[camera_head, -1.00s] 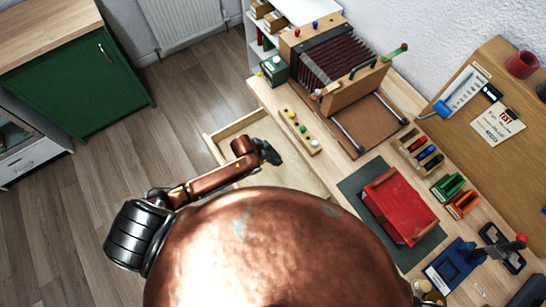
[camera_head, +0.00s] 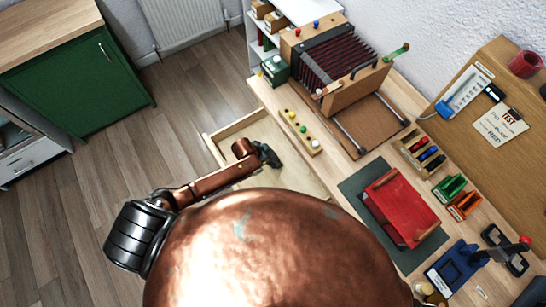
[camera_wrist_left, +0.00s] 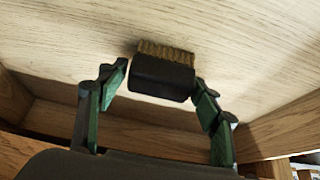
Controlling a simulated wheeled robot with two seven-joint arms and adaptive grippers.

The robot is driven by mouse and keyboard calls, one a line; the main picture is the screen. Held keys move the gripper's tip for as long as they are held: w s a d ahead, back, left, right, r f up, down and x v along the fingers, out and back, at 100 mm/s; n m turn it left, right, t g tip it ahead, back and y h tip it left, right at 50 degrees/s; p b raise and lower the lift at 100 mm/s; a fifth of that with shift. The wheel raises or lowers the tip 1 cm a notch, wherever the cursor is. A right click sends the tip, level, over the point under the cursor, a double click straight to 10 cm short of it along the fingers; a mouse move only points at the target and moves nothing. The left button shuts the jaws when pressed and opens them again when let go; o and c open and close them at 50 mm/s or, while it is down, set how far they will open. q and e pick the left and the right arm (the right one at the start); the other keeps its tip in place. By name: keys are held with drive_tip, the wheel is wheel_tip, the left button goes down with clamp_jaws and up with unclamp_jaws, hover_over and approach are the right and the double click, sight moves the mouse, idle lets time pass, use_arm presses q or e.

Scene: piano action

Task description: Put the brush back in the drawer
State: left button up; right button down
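The brush (camera_wrist_left: 163,74) has a dark body and tan bristles. In the left wrist view it is at the pale wooden floor of the open drawer (camera_wrist_left: 60,40), bristles toward the boards. My left gripper (camera_wrist_left: 162,82) has its green-padded fingers spread, one at each end of the brush. A narrow gap shows at the left finger; the right fingertip is very close to the brush, and contact is unclear. In the head view, my left gripper (camera_head: 268,155) is over the open drawer (camera_head: 233,125), and the brush cannot be made out. My right gripper is not in view.
The bench holds a bellows piece (camera_head: 340,58), a strip of small knobs (camera_head: 300,131), a red box (camera_head: 402,206) on a dark mat (camera_head: 362,170), and small coloured holders (camera_head: 450,188). A green cabinet (camera_head: 80,80) stands left. Open floor lies left of the drawer.

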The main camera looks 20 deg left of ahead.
use_arm(q)
drive_tip(key=shift+o, duration=0.9)
drive_tip(key=shift+r, duration=0.15)
drive_tip(key=shift+s+a+r, duration=0.1)
drive_tip(key=shift+a+r, duration=0.05)
drive_tip(key=shift+r, duration=0.2)
drive_tip(key=p+v, duration=0.2)
drive_tip(key=v, duration=0.9)
